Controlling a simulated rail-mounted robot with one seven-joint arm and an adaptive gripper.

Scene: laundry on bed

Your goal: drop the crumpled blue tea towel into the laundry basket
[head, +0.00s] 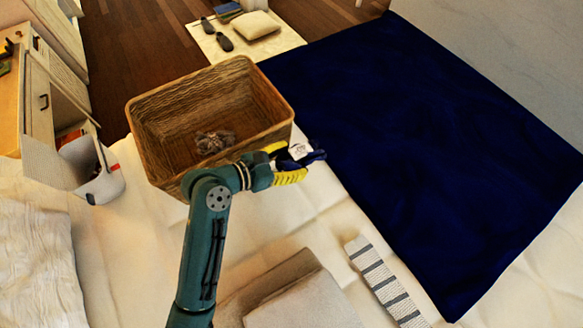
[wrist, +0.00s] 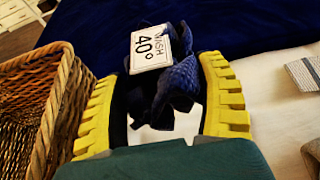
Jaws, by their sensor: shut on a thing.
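My gripper (head: 286,164) has yellow ridged fingers and is shut on the crumpled blue tea towel (head: 315,155). The towel also shows between the fingers in the wrist view (wrist: 176,88), with a white tag reading "WASH 40°" (wrist: 149,47). The fingers hide part of the towel. The brown wicker laundry basket (head: 165,92) stands left of the gripper in the head view, and its rim (wrist: 62,105) is close beside the left finger in the wrist view. The towel is outside the basket, to the right of its rim. A small greyish clump (head: 213,141) lies on the basket floor.
A dark blue blanket (head: 430,150) covers the right side. A striped cloth (head: 385,280) and folded grey cloths (head: 290,295) lie at the front. A white container (head: 92,170) stands left of the basket. A tray with a cushion (head: 255,25) is behind.

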